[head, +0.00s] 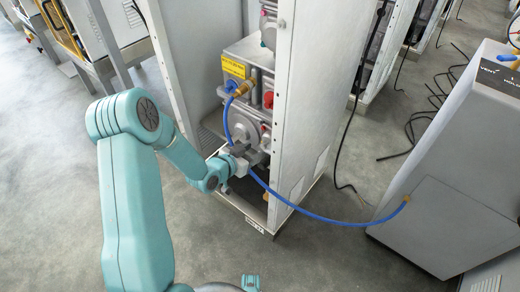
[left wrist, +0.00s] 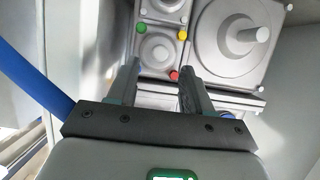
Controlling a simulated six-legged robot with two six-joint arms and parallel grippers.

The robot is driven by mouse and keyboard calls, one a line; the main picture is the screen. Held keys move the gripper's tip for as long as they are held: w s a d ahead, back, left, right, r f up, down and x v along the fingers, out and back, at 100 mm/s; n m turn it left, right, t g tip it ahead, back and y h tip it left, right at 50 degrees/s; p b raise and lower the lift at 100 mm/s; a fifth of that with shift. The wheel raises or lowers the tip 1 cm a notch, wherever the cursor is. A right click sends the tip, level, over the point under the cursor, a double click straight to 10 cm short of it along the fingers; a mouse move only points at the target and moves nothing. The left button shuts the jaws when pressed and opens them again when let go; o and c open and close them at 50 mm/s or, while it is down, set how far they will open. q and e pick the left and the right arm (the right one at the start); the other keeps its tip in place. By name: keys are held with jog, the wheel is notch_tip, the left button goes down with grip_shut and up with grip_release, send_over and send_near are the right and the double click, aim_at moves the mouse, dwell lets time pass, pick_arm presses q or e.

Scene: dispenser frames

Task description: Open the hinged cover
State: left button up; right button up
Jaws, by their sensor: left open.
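A grey machine unit (head: 252,85) with a yellow label stands inside a tall pale frame in the head view. In the left wrist view, its front shows a large square grey plate (left wrist: 236,38) with a round boss. Beside it is a smaller panel (left wrist: 155,65) with round fittings and green, yellow and red dots. I cannot tell which part is the hinged cover; no raised lid shows. My left gripper (left wrist: 161,74) is open with nothing between its fingers, close in front of the smaller panel. In the head view my left gripper (head: 238,158) partly hides the unit's lower front.
A blue hose (head: 318,217) runs from the unit's brass fitting past my left gripper to a grey cabinet (head: 440,180) at right. Pale frame posts (head: 305,100) stand either side of the unit. Black cables lie on the floor. Open floor (head: 335,262) shows in front.

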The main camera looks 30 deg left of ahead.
aim_at(263, 147)
pick_arm(q)
jog(key=shift+b+x, duration=0.3)
jog(key=shift+x, duration=1.9)
grip_shut()
